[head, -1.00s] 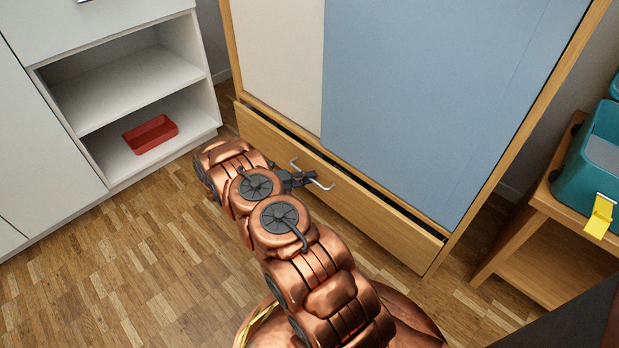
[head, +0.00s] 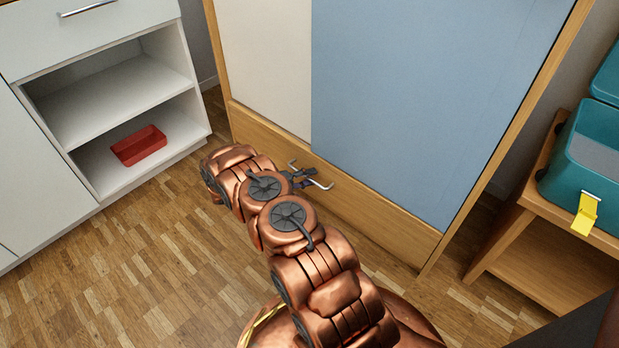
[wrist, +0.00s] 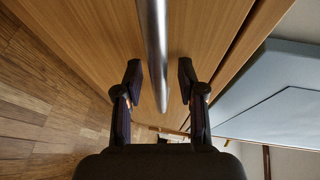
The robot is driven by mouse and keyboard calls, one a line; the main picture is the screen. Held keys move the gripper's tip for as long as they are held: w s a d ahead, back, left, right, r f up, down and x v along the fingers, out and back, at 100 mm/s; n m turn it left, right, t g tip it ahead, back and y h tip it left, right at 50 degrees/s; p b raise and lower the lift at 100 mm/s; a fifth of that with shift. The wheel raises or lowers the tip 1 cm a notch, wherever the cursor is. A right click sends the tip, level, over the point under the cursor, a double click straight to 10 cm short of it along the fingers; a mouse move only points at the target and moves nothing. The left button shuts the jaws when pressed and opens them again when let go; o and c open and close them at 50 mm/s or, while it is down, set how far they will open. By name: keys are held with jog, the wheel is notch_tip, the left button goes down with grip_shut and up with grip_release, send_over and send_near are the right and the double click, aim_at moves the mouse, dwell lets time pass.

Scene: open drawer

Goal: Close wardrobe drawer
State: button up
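The wardrobe's bottom drawer (head: 372,220) has a wooden front that looks flush, or nearly flush, with the frame in the head view. A thin dark seam runs along its top edge in the wrist view. Its metal bar handle (head: 320,184) also shows in the wrist view (wrist: 154,50), running between my fingers. My gripper (head: 303,180) is at the drawer front, and in the wrist view its two fingers (wrist: 157,82) are apart on either side of the handle. Clear space shows between the bar and each finger.
A white cabinet (head: 190,95) with open shelves and a red tray (head: 138,146) stands at left. A wooden side table (head: 520,200) with a teal box (head: 590,160) stands at right. Wood floor (head: 130,260) is clear at lower left.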

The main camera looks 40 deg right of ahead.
jog(key=shift+a, duration=0.1)
jog(key=v, duration=1.1)
jog(key=shift+w+a, duration=0.2)
jog(key=shift+a, duration=0.1)
jog(key=shift+r, duration=0.15)
jog(key=s+a+r+m+y+p, duration=0.2)
jog(key=s+r+m+p, duration=0.4)
jog(key=r, duration=0.8)
jog(key=s+a+r+m+g+y+p, duration=0.15)
jog(key=r+m+p, duration=0.45)
jog(key=r, duration=0.9)
jog(key=s+a+r+m+y+p, duration=0.35)
jog(key=r+p, duration=0.45)
jog(key=r, duration=0.6)
jog(key=s+a+r+m+t+y+p, duration=0.1)
jog(key=s+a+r+m+y+p, duration=0.1)
jog(key=s+a+r+m+p, duration=0.3)
jog(key=s+a+r+m+t+y+p, duration=0.2)
jog(key=s+a+r+m+p, duration=0.4)
jog(key=s+r+p, duration=0.5)
jog(key=s+a+r+m+t+y+p, duration=0.2)
jog(key=s+a+r+m+y+p, duration=0.2)
jog(key=r, duration=1.3)
jog(key=shift+s+a+r+m+p, duration=0.2)
jog(key=shift+s+a+m+p, duration=1.05)
jog(key=shift+s+a+p, duration=1.2)
